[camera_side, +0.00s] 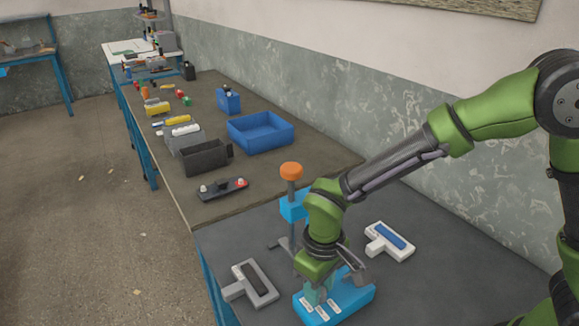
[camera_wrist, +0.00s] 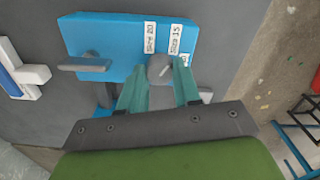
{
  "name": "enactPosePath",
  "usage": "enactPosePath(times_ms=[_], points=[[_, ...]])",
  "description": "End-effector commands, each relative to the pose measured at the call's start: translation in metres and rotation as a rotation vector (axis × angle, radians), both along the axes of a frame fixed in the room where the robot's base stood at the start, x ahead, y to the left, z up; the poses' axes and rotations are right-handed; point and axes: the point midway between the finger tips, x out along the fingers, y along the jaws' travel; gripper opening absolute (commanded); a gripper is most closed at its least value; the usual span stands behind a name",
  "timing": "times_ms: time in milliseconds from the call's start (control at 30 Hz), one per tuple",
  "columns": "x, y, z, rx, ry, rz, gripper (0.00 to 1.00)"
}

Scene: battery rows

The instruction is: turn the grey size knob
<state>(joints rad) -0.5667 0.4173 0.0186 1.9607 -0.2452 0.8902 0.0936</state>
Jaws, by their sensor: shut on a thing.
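The grey size knob (camera_wrist: 159,66) sits on the blue base (camera_wrist: 112,34) in the wrist view. It shows a short pale mark, slanted up and to the right. Two white labels stand just above it, a "Size 20" label (camera_wrist: 150,37) and a "Size 15" label (camera_wrist: 175,40). My gripper (camera_wrist: 159,80) has its teal fingers on both sides of the knob and is shut on it. In the side view my gripper (camera_side: 318,292) reaches down to the blue base (camera_side: 352,297), and the knob is hidden there.
A blue press with an orange top (camera_side: 291,171) stands behind my gripper. A grey-framed tool (camera_side: 252,284) lies to its left and a white one with a blue pad (camera_side: 390,241) to its right. Beyond are a dark bin (camera_side: 205,158) and a blue tray (camera_side: 262,133).

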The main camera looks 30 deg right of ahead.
Motion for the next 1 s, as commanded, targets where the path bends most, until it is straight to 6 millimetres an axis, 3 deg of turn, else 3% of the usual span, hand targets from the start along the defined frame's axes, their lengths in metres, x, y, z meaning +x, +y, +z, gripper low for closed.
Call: enactPosePath(times_ms=[67,100,267,667,767,1000], points=[[0.001,0.000,0.002,0.001,-0.002,-0.003,0.02],[0.001,0.000,0.002,0.001,-0.002,-0.003,0.34],[0.001,0.000,0.001,0.001,-0.002,-0.003,0.58],[0.001,0.000,0.009,0.002,-0.004,-0.001,0.58],[0.001,0.001,0.025,0.003,-0.004,-0.003,0.58],[0.001,0.001,0.082,0.005,-0.007,-0.003,0.58]])
